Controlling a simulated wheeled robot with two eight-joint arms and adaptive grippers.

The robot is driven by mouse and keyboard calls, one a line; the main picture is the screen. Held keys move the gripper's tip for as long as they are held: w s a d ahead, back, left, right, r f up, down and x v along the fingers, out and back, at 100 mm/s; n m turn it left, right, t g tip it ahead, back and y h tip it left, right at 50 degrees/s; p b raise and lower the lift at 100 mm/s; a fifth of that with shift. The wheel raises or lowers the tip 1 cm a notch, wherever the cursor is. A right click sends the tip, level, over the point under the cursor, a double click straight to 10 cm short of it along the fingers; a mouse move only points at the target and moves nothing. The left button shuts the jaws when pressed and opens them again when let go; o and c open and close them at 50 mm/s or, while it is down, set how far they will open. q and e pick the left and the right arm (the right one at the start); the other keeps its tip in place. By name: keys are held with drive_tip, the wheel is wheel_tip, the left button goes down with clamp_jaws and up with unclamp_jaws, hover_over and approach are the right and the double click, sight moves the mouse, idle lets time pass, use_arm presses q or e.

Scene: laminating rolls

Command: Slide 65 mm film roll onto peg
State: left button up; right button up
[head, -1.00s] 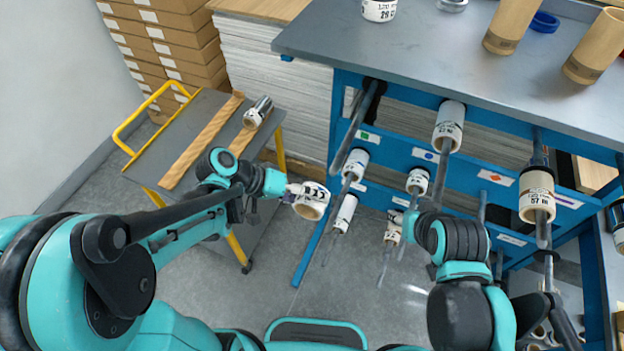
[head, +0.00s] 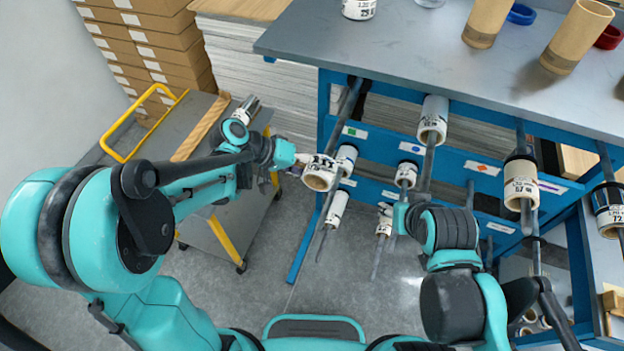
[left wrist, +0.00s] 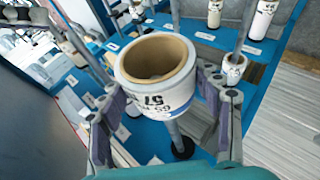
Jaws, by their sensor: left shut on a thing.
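A white film roll with a brown core (head: 319,174) is held in my left gripper (head: 302,164), in front of the blue rack's left side. In the left wrist view, the roll (left wrist: 156,75) sits between the two fingers of the left gripper (left wrist: 160,104), its open end toward the camera and its printed label partly readable. No peg shows inside its bore. A bare grey peg with a black collar (left wrist: 183,148) stands behind it. In the head view, the leftmost upper peg (head: 347,106) is bare and close to the roll. My right gripper (head: 397,217) is mostly hidden by its wrist.
A grey bench top (head: 420,60) overhangs the rack. A cart with a yellow handle (head: 130,125) stands at left.

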use_arm(q)
drive_tip(key=w+d, duration=0.2)
drive_tip(key=w, duration=0.5)
drive_tip(key=w+d+b, duration=0.1)
drive_tip(key=w+d, duration=0.1)
drive_tip(key=w, duration=0.5)
drive_tip(key=w+d, duration=0.3)
drive_tip(key=w, duration=0.4)
drive_tip(key=shift+w, duration=0.1)
drive_tip(key=w+d+p, duration=0.1)
drive_tip(key=w, duration=0.3)
drive_tip(key=w+d+p, duration=0.1)
drive_tip(key=w, duration=0.3)
drive_tip(key=w+d+p, duration=0.1)
drive_tip(key=w, duration=0.3)
drive_tip(key=shift+d+r, duration=0.15)
drive_tip(key=shift+d, duration=0.25)
drive_tip(key=shift+w+d+p, duration=0.25)
drive_tip(key=shift+w+p, duration=0.25)
drive_tip(key=shift+w, duration=0.2)
drive_tip(key=o, duration=1.3)
drive_tip(key=shift+a, duration=0.1)
